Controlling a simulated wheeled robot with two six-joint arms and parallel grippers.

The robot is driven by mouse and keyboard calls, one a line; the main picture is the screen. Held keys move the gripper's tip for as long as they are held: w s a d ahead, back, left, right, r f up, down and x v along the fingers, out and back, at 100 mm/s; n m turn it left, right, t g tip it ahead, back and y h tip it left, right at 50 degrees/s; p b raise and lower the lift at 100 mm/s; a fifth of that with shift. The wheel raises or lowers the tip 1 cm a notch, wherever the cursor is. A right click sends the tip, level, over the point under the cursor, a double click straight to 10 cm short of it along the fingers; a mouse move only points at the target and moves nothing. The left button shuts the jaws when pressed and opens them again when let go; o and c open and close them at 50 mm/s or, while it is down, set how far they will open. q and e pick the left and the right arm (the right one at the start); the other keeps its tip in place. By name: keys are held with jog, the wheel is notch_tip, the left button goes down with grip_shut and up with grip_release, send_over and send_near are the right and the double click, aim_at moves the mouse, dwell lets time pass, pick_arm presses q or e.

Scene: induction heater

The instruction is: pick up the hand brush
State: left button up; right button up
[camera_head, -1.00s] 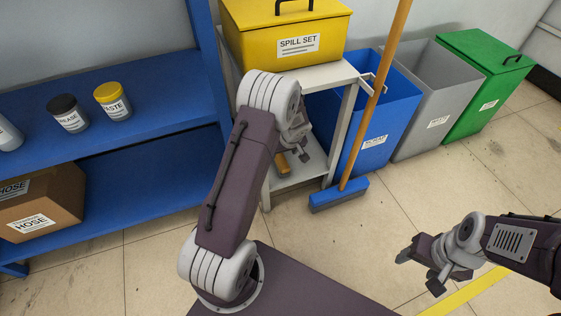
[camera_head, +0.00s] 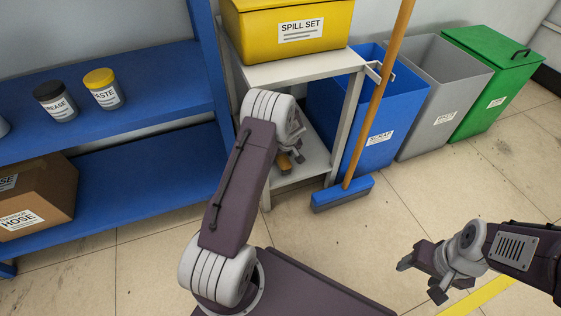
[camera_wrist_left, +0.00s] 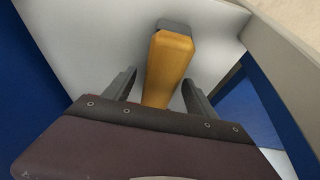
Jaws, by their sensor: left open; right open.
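The hand brush shows as a wooden handle (camera_head: 284,163) on the lower shelf of the white stand. In the left wrist view its tan handle (camera_wrist_left: 168,62) with a dark grey end lies over the pale shelf; its bristles are hidden. My left gripper (camera_wrist_left: 160,77) is open, its two fingers apart on either side of the handle, with visible gaps. I cannot tell how far above the handle they are. In the head view the left wrist partly hides the brush. My right gripper (camera_head: 420,280) is open and empty above the floor at the right.
The white stand (camera_head: 304,66) carries a yellow spill set box (camera_head: 290,30) over the lower shelf. A broom with a blue head (camera_head: 342,195) leans at its right leg. A blue shelf (camera_head: 150,90) stands left, and blue, grey and green bins (camera_head: 495,75) right. Front floor is clear.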

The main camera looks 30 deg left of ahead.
pick_arm(q)
grip_shut()
notch_tip(320, 180, up, 4)
jog(key=p, duration=0.3)
jog(key=shift+r+p, duration=0.2)
jog(key=shift+p, duration=0.15)
jog(key=w+d+r+p, duration=0.1)
jog(key=d+r+p, duration=0.4)
jog(key=d, duration=0.6)
jog(key=shift+w+d+r+p, duration=0.15)
jog(key=shift+d+r+p, duration=0.15)
jog(key=shift+r, duration=0.55)
